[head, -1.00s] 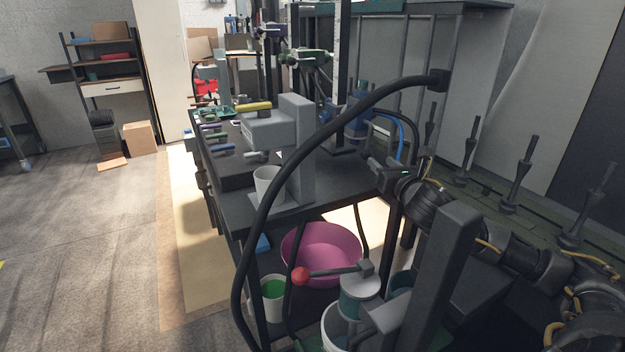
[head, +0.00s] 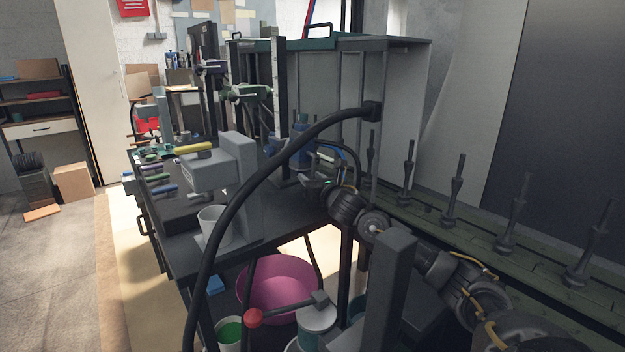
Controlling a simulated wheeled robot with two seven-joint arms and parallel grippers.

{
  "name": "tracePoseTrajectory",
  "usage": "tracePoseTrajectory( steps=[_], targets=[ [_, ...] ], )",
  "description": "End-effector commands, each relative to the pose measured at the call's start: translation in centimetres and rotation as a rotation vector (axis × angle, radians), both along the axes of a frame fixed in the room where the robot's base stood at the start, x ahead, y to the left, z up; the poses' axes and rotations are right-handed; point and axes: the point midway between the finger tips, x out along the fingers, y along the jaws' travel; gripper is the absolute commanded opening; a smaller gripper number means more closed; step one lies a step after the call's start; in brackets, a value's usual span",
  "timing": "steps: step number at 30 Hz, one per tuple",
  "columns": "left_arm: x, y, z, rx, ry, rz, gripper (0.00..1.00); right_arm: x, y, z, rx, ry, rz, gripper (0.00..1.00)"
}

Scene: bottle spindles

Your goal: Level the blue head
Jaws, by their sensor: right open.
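The blue head (head: 300,142) is a small blue unit on an upright post at the right side of the dark workbench (head: 215,258). The black hose passes partly in front of it, and its tilt is too small to tell. My right gripper (head: 312,186) is just below and slightly right of the blue head in the picture. It is open and looks empty; whether it touches anything cannot be told. My left gripper is not in view.
A thick black hose (head: 232,196) arches across the bench front. A grey machine (head: 222,170), a white cup (head: 209,222) and several coloured handles stand left. A green head (head: 246,93) and purple head (head: 211,68) are behind. Several dark spindles (head: 453,192) line the right. A pink basin (head: 280,290) sits below.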

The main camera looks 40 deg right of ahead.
Motion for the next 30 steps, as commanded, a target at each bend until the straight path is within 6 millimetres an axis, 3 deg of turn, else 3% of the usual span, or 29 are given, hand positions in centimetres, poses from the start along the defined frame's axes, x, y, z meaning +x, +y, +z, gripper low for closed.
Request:
tracePoseTrajectory(
  steps=[5, 14, 25, 30],
  targets=[
    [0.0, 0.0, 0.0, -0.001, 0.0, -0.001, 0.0, 0.0, 0.0, 0.0, 0.0, 0.0, 0.0, 0.4],
    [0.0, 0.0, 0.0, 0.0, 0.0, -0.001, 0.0, 0.0, 0.0, 0.0, 0.0, 0.0, -0.001, 0.01],
    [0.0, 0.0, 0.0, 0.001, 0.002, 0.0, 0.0, 0.0, 0.2, -0.5, 0.002, 0.01, 0.002, 0.0],
    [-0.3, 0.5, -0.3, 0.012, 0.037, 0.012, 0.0, 0.6, 1.3, -0.6, 0.022, 0.013, 0.015, 0.0]
  ],
)
